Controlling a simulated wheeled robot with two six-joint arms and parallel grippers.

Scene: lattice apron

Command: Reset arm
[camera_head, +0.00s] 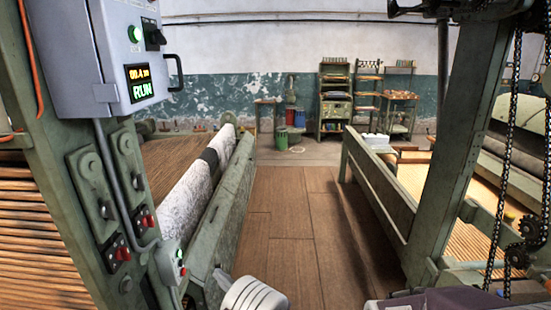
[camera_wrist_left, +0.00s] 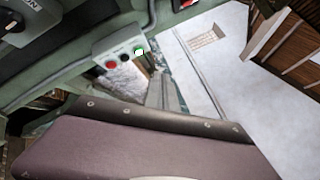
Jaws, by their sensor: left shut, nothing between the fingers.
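My left gripper (camera_head: 252,294) shows as a pale ribbed shape at the bottom edge of the head view, just right of the green machine rail. It is shut and empty, and its lower part is cut off by the frame. In the left wrist view the fingertips cannot be made out. There, a dark purple-brown surface with a riveted edge (camera_wrist_left: 150,150) fills the lower part. My right gripper is not in view.
A grey control box (camera_head: 115,60) with a lit RUN display hangs on the left machine. A cloth-covered roller (camera_head: 190,190) lies beside the green rail. A plank floor aisle (camera_head: 290,220) is clear. A green frame with chains (camera_head: 465,130) stands right. Shelves (camera_head: 335,95) stand behind.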

